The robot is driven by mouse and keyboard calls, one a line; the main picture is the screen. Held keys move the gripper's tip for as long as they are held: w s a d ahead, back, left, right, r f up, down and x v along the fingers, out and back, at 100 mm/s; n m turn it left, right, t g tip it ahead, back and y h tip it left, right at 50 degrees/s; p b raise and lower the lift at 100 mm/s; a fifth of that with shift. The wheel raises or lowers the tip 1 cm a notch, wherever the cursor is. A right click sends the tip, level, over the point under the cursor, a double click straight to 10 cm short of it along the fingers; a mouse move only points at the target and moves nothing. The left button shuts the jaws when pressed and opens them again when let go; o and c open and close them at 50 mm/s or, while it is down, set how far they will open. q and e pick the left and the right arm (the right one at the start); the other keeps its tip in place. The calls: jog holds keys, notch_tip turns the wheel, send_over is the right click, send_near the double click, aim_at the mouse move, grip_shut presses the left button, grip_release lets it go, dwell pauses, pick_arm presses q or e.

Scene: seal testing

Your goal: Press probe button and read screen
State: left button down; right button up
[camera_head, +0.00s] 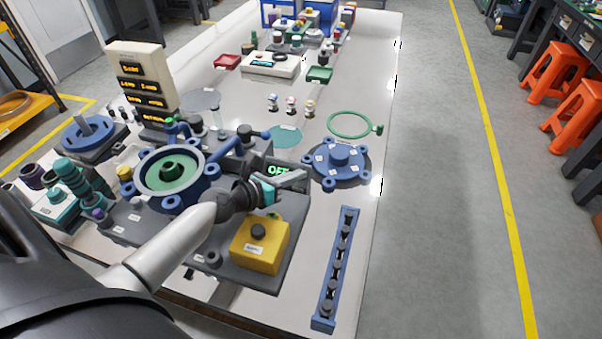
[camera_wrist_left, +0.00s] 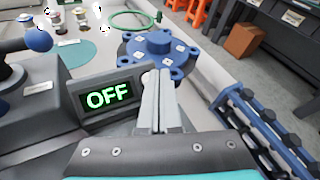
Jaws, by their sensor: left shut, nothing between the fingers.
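The small screen (camera_head: 277,170) stands on the grey test bench unit and reads "OFF" in green. It also shows large in the left wrist view (camera_wrist_left: 107,96), left of my fingers. I cannot tell from the label whether this is the probe button. My left gripper (camera_head: 302,176) is shut and empty, just in front of the screen and above and behind the yellow box. Its closed fingers (camera_wrist_left: 161,82) point toward the blue flange. My right gripper is not in view.
A blue bolted flange (camera_head: 340,161) lies right of my fingertips. A blue rail with several dark knobs (camera_head: 330,285) lies along the right front. A blue housing with a green centre (camera_head: 171,170) stands left of my gripper. The table strip between yellow box and rail is clear.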

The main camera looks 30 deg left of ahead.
pick_arm(q)
jog(key=shift+w+f, duration=0.15)
jog(key=shift+w+a+f, duration=0.1)
jog(key=shift+w+f, duration=0.05)
jog(key=shift+f, duration=0.05)
jog(key=shift+w+f+b, duration=0.25)
jog(key=shift+b, duration=0.2)
dwell(0.5)
dwell(0.4)
jog(key=shift+s+r+p, duration=0.55)
jog(key=shift+p, duration=0.3)
